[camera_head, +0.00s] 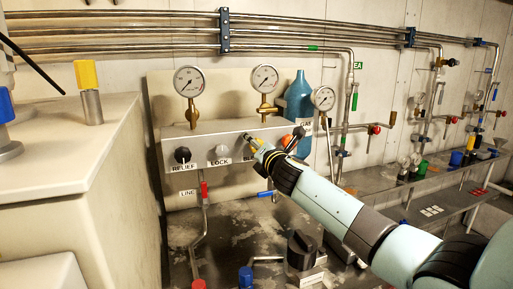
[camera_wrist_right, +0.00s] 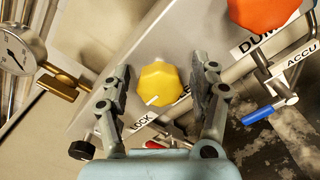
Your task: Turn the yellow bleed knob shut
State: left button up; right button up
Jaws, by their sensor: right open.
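The yellow bleed knob (camera_wrist_right: 160,84) is an eight-sided cap with a white pointer mark, on the panel between LOCK and DUMP. My right gripper (camera_wrist_right: 157,88) is open, with one finger on each side of the knob; gaps show between the fingers and the knob. In the head view my right gripper (camera_head: 256,145) is at the panel (camera_head: 220,150), covering most of the bleed knob and its label. My left gripper is not in view.
The orange dump knob (camera_wrist_right: 262,10) is close on the right in the wrist view. A black relief knob (camera_head: 182,155) and grey lock knob (camera_head: 221,152) are to the left on the panel. Pressure gauges (camera_head: 189,82) stand above. A blue-handled valve (camera_wrist_right: 262,112) is below.

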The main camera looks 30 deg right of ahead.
jog(key=c, duration=1.2)
jog(key=shift+m, duration=0.4)
jog(key=m+b, duration=0.1)
jog(key=m, duration=0.2)
jog(key=shift+f, duration=0.1)
jog(key=m+b, duration=0.2)
jog(key=m, duration=0.3)
jog(key=m+b, duration=0.2)
jog(key=m, duration=0.2)
jog(key=shift+f+m, duration=0.1)
jog(key=shift+m, duration=0.2)
jog(key=shift+m+b, duration=1.3)
jog(key=shift+m, duration=1)
